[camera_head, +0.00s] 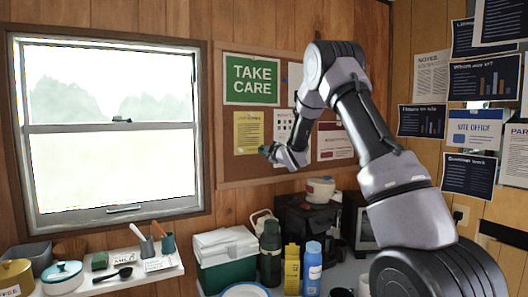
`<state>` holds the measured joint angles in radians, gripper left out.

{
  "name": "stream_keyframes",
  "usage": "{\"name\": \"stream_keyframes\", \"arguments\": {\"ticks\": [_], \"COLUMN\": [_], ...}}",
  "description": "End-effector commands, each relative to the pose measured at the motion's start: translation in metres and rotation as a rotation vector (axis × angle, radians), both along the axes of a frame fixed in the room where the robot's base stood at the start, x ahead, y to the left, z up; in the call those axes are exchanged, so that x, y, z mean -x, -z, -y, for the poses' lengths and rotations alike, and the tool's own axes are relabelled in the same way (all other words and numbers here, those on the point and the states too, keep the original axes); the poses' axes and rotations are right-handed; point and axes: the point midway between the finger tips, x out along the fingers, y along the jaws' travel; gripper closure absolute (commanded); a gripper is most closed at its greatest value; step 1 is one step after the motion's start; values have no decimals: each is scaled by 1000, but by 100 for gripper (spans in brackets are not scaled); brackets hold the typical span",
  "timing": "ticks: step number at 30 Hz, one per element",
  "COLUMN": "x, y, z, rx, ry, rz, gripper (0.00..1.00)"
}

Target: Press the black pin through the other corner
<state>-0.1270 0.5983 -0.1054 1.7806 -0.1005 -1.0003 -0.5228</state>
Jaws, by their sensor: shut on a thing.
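My gripper (266,150) is in front of the cork board (229,168), close to the lower right corner of the yellow sheet (249,132). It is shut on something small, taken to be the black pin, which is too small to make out. I cannot tell whether the gripper's tip touches the board. The yellow sheet hangs upright below the green TAKE CARE sign (252,79). A white sheet (283,124) hangs to its right, partly behind my arm. Pins at the sheets' corners are too small to tell.
A red-and-white notice (335,142) hangs on the board right of my wrist. The window (110,125) is to the left. Below stand a green-and-white cool box (226,258), a dark flask (270,252) and bottles. A shelf (165,270) holds pots and cups.

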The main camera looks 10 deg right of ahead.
Motion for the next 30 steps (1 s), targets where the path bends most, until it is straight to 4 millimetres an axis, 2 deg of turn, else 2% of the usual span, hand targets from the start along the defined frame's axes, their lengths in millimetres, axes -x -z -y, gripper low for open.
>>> {"name": "stream_keyframes", "arguments": {"ticks": [30], "x": [-6], "y": [0], "z": [-2], "rx": [0], "ry": [0], "rz": [1], "gripper": [100]}}
